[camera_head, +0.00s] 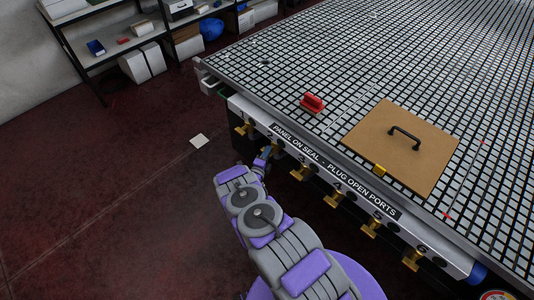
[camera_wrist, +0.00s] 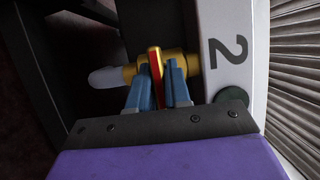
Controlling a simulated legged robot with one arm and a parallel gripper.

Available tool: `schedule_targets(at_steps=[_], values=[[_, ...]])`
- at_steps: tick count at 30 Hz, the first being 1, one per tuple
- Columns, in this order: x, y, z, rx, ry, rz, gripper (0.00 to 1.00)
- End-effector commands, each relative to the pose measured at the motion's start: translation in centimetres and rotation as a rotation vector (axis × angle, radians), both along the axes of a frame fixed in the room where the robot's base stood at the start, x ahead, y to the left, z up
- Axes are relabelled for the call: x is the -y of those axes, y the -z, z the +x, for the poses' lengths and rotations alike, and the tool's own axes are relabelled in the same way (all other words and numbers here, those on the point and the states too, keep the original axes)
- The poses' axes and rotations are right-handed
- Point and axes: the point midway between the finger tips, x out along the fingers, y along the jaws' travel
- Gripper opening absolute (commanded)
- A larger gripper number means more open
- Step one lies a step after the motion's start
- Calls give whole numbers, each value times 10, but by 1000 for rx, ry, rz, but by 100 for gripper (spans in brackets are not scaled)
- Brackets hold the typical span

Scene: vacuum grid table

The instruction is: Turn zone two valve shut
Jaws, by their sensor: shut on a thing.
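The zone two valve is a brass-yellow fitting (camera_wrist: 180,62) beside a white panel marked "2" (camera_wrist: 228,50) in the wrist view. Its handle (camera_wrist: 154,58) is yellow with a red stripe and stands between my blue fingers. My gripper (camera_wrist: 158,78) is shut on this handle, one finger on each side. A pale, blunt tube end sticks out to the left of the valve. In the head view my gripper (camera_head: 264,156) is at the table's front edge by the second position and hides most of that valve.
Other brass valves line the front edge: the first (camera_head: 243,130) to the left, the third (camera_head: 299,173) and several more to the right. A brown panel with a black handle (camera_head: 405,137) and a red handled block (camera_head: 312,103) lie on the grid table (camera_head: 395,60). Floor at left is mostly clear.

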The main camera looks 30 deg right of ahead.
Motion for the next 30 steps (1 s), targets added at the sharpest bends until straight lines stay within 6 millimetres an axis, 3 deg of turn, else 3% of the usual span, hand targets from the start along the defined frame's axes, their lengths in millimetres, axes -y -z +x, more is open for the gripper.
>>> schedule_targets(at_steps=[3, 4, 10, 20, 26, 30], values=[[0, 7, -5, -15, 3, 6, 0], [0, 7, -5, -15, 3, 6, 19], [1, 4, -4, -10, 3, 3, 38], [-3, 2, -5, -6, 1, 2, 38], [-25, -1, -23, -5, -2, 1, 38], [-48, 1, -45, -11, -3, 2, 38]])
